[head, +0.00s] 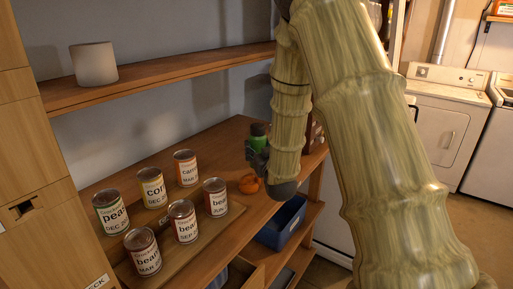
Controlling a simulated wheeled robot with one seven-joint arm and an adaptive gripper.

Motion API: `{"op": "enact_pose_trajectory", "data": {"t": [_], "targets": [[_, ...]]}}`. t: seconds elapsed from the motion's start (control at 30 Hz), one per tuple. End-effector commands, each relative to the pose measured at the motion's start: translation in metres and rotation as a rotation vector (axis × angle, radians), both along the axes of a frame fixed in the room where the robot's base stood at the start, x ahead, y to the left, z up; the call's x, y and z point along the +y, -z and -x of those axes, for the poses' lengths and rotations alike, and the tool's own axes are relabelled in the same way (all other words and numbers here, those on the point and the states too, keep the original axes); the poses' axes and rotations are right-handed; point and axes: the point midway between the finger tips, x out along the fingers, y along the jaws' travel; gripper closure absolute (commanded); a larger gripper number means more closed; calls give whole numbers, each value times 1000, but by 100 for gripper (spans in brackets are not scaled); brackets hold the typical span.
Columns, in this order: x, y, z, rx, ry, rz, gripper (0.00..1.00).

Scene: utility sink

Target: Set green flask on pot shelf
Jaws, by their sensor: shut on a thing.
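A green flask (258,139) with a dark top is in my gripper (258,158), which is shut on it above the right part of the wooden counter. My arm hides part of the gripper and the area behind it. A white, pot-like cylinder (94,63) stands on the left of the upper wooden shelf (170,73). The flask is to the right of this cylinder and lower than the shelf. I cannot tell whether the flask touches the counter.
Several labelled cans (152,188) stand on a wooden board at the counter's left. A small orange object (250,184) lies below my gripper. A blue bin (282,222) sits under the counter. The upper shelf right of the white cylinder looks clear. A white washer (440,125) stands at right.

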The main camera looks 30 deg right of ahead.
Motion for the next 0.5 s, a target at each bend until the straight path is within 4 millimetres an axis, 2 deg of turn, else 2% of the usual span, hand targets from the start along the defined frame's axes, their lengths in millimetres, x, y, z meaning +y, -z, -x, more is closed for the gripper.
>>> {"op": "enact_pose_trajectory", "data": {"t": [0.1, 0.3, 0.5], "targets": [[-12, -1, -22, -2, -1, 1, 84], [-28, 3, -51, -2, -2, 1, 84], [-34, 5, -62, -1, -3, 0, 84]]}}
